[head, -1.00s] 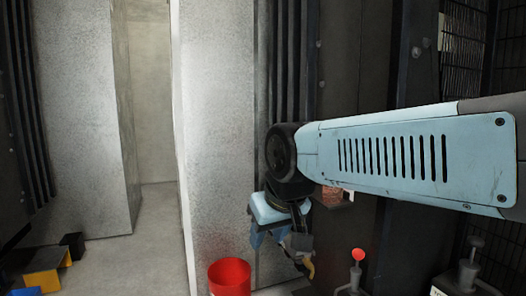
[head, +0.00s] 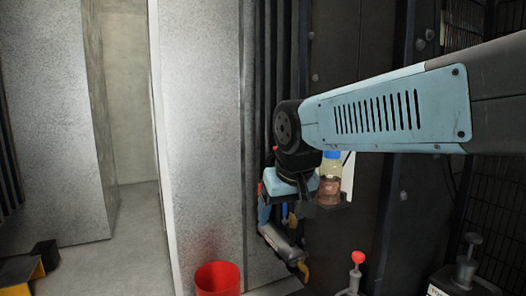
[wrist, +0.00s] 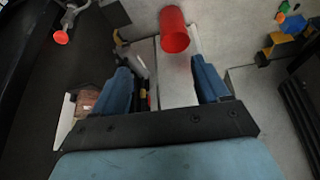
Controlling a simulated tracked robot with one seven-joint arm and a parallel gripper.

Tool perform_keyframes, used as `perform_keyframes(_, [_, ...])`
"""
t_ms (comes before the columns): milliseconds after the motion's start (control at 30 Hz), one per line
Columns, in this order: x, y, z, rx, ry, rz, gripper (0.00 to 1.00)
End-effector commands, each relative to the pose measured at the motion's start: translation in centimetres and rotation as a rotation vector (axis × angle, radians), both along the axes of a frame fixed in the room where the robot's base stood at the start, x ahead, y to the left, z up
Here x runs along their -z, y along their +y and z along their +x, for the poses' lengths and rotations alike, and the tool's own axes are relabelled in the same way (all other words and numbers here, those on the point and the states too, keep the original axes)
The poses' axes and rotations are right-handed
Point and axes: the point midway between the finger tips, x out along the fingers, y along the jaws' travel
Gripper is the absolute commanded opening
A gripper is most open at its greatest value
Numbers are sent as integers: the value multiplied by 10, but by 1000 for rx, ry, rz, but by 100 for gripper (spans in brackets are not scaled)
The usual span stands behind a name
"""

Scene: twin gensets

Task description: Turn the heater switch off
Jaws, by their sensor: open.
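My gripper (head: 278,222) hangs pointing down at the end of my arm, in front of the dark ribbed wall. In the wrist view its two blue fingers (wrist: 165,82) stand wide apart, with nothing held between them. A grey elongated part with an orange-yellow end (head: 302,270) shows just below and beyond the fingers. It also appears by the left finger in the wrist view (wrist: 117,40). I cannot pick out the heater switch for certain in either view; small dark and red details lie between the fingers in the wrist view, too small to tell.
A blue-lidded jar (head: 330,180) stands on a small ledge right of my gripper. A red bucket (head: 218,280) is below left. A red-knobbed lever (head: 357,258) and a grey plunger-like part (head: 469,248) are at lower right. A yellow-black object (head: 20,272) is at far left; floor between is clear.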

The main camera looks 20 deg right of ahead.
Motion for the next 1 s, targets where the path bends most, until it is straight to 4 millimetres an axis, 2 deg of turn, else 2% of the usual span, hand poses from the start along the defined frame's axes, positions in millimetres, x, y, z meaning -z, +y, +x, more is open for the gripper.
perform_keyframes(33, [-6,-6,15,34,19,-5,80])
perform_keyframes(200, [-22,-31,63,174,68,-38,94])
perform_keyframes(600, [-42,-90,184,529,108,-182,94])
perform_keyframes(1000, [-39,-138,309,874,13,-405,94])
